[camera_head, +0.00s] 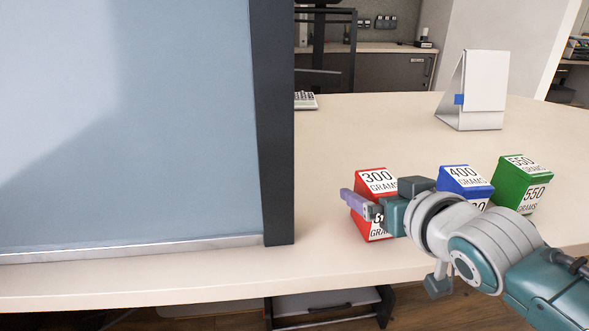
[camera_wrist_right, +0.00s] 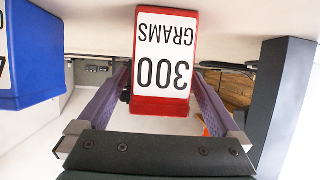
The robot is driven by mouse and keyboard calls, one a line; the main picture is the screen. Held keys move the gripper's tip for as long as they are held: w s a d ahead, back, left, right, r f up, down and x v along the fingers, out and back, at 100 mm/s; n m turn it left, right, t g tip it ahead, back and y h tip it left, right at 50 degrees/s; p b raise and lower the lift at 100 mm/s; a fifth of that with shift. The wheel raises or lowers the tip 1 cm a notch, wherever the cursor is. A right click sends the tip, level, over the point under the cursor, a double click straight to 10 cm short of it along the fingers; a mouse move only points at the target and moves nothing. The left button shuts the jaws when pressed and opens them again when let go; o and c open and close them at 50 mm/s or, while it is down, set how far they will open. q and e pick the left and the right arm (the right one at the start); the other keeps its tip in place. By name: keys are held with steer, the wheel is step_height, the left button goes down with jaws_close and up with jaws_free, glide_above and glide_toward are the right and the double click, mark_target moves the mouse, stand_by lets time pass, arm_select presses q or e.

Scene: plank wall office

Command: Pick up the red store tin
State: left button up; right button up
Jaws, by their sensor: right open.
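The red store tin (camera_head: 377,181), with a white label reading 300 GRAMS, stands on the pale desk (camera_head: 330,215). My right gripper (camera_head: 352,202) is in front of it in the head view and hides part of its front. In the right wrist view the red tin (camera_wrist_right: 165,65) appears upside down, between the two purple fingers of the open right gripper (camera_wrist_right: 161,85). A finger shows on each side of it; I cannot tell whether either touches. My left gripper is not in view.
A blue 400 GRAMS tin (camera_head: 463,180) and a green 550 GRAMS tin (camera_head: 523,178) stand to the right of the red one. A blue-grey panel with a dark edge (camera_head: 273,130) rises on the left. A white desk calendar (camera_head: 483,85) stands behind. The desk's middle is clear.

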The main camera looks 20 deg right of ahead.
steer(key=shift+c, duration=0.2)
steer(key=shift+r, duration=0.1)
jaws_close()
stand_by(0.4)
